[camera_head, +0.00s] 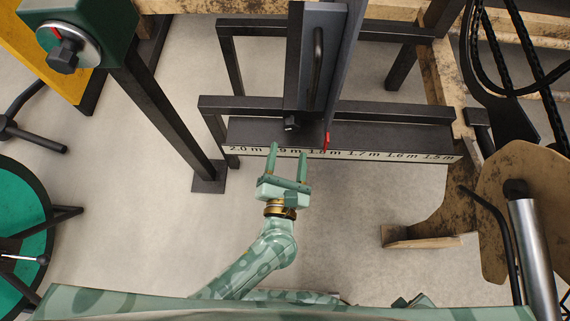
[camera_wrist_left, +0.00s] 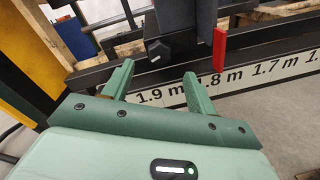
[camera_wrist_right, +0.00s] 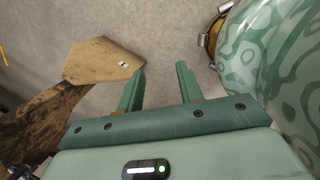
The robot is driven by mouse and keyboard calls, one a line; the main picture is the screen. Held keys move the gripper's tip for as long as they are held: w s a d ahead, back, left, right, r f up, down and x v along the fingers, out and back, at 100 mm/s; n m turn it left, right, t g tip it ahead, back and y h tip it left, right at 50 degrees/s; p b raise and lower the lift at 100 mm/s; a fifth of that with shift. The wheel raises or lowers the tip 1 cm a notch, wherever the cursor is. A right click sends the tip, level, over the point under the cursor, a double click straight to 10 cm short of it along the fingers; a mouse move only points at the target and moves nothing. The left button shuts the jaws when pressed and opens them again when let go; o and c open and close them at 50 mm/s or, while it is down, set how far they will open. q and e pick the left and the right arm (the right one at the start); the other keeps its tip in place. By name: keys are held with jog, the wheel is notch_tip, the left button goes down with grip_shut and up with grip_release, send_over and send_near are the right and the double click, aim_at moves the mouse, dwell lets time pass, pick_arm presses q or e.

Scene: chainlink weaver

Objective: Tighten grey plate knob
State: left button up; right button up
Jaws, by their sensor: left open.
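A small dark knob (camera_head: 291,124) sits at the lower front of the upright grey plate (camera_head: 303,75), just above the ruler strip. It also shows in the left wrist view (camera_wrist_left: 158,49), dark with a light mark on its face. My left gripper (camera_head: 288,150) is open and empty in front of the ruler, a short way below the knob, with its fingers pointing toward it. The fingers appear apart from the knob. My right gripper (camera_wrist_right: 159,72) is open and empty over the floor in the right wrist view.
The ruler strip (camera_head: 355,154) runs along the dark metal frame, and a red pointer (camera_head: 326,140) stands right of the knob. A green box with a dial (camera_head: 67,48) is at the upper left. A brown wooden piece (camera_wrist_right: 100,62) lies near my right gripper.

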pick_arm(q)
jog(key=s, duration=0.1)
jog(key=s+p, duration=0.1)
jog(key=s, duration=0.3)
jog(key=shift+s+a, duration=0.15)
jog(key=shift+a, duration=0.1)
pick_arm(e)
jog(key=s+f, duration=0.4)
jog(key=s, duration=0.1)
jog(key=shift+a+f+m+g+y, duration=0.3)
jog(key=shift+a+y, duration=0.1)
pick_arm(q)
jog(key=shift+d, duration=0.1)
